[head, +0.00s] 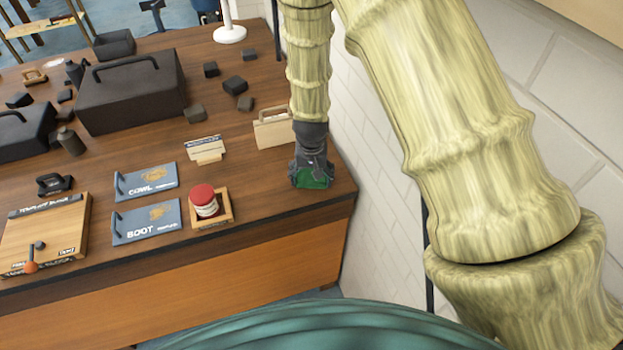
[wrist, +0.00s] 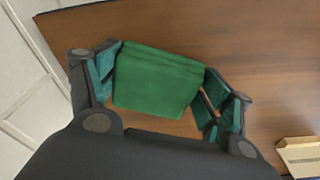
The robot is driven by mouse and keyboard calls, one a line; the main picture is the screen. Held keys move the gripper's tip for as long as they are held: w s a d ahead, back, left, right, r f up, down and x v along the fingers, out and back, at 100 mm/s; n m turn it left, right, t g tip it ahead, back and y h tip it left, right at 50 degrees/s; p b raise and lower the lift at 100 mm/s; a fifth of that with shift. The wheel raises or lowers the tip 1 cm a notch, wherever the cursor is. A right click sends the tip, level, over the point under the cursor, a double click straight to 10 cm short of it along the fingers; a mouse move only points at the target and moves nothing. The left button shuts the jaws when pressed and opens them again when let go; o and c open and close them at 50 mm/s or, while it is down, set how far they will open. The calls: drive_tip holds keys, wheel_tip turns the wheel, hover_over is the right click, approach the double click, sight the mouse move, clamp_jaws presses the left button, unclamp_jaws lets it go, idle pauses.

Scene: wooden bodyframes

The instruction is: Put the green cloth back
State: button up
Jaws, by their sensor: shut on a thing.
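The green cloth (wrist: 157,80) looks like a folded block in the wrist view, between the two teal-padded fingers of my gripper (wrist: 160,88). My gripper is shut on it, one finger at each side. In the head view my gripper (head: 311,178) points down at the right end of the wooden table (head: 270,222), near its front corner. A bit of the green cloth (head: 318,180) shows there below the fingers. I cannot tell whether the cloth touches the table top.
A light wooden holder (head: 273,130) stands just left of my gripper. The COWL (head: 146,181) and BOOT (head: 146,221) plates lie farther left. A white brick wall (head: 372,150) is close on the right.

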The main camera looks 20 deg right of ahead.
sight(312, 180)
drive_tip(key=shift+r, duration=0.15)
drive_tip(key=shift+f, duration=0.2)
drive_tip(key=o, duration=1.1)
drive_tip(key=shift+s+a+r+b, duration=0.15)
drive_tip(key=shift+r+b, duration=0.55)
drive_tip(key=shift+r, duration=1.35)
drive_tip(key=shift+s+r+b, duration=0.3)
drive_tip(key=shift+r+b, duration=0.4)
drive_tip(key=shift+r, duration=1.35)
drive_tip(key=shift+s+a+r+b, duration=0.15)
drive_tip(key=shift+r+b, duration=0.55)
drive_tip(key=shift+r, duration=1.35)
drive_tip(key=shift+s+d, duration=0.1)
